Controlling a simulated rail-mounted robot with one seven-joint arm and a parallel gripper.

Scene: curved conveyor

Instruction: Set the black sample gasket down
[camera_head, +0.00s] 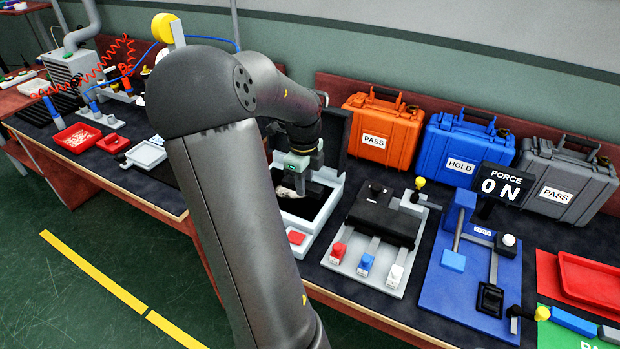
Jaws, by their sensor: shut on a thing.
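My gripper (297,184) points down over the open white-rimmed box (314,233) near the middle of the picture. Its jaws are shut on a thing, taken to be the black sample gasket. The gasket itself cannot be made out against the box's dark interior, and the fingertips are small and partly unclear. I cannot tell whether the held thing touches the box floor. The box's dark lid (333,135) stands open behind the gripper. My arm hides the box's left side.
Right of the box stands a grey fixture (343,262) with red, blue and white blocks in front. Further right is a blue fixture (440,285) by a display reading FORCE 0 N (502,187). Orange (383,130), blue (467,149) and grey (566,180) cases line the back. A white tray (149,153) lies left.

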